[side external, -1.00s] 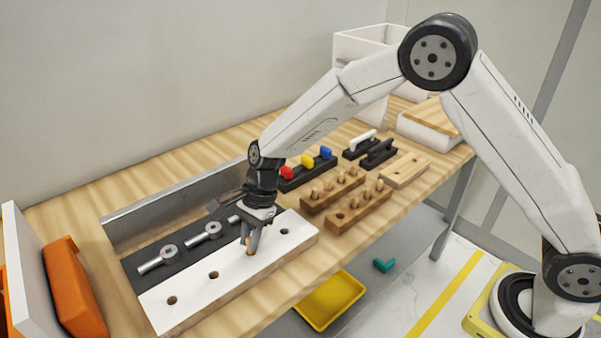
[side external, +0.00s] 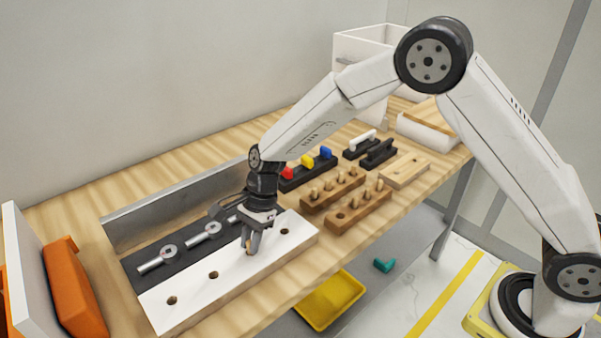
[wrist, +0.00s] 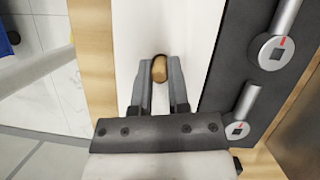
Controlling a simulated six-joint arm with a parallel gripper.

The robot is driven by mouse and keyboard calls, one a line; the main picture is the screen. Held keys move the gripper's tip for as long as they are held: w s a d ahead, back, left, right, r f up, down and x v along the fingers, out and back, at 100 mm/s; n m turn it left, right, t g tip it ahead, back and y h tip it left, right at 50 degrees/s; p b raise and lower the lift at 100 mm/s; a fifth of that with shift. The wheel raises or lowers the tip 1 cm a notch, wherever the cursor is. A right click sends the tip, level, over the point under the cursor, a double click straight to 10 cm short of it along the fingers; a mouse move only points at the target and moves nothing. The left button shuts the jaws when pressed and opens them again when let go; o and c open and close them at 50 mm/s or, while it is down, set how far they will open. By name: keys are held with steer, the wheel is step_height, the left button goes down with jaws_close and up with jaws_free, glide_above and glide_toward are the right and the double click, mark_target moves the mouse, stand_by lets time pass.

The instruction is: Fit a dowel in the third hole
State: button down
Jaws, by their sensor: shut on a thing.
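A white-faced board (side external: 190,297) lies along the front of the bench with a row of round holes. Two open holes (side external: 213,275) show left of my gripper and one (side external: 284,231) to the right. My gripper (side external: 249,249) points down over the spot between them, shut on a short wooden dowel (wrist: 159,70). In the wrist view the dowel sits between the two fingertips (wrist: 159,85), with a dark crescent of hole at its far edge. The dowel's lower end is at the hole; how deep it sits is hidden.
Behind the board are a dark strip with metal clamps (side external: 158,258) and a metal fence (side external: 170,205). Wooden racks with dowels (side external: 360,210) stand to the right. An orange block (side external: 75,290) stands at the left. A yellow tray (side external: 328,300) lies below the bench.

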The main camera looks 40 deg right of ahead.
steer(key=shift+f, duration=0.3)
stand_by(0.5)
steer(key=c, duration=0.5)
jaws_free()
steer(key=shift+c, duration=0.2)
steer(key=shift+r, duration=0.2)
steer(key=shift+r, duration=2.3)
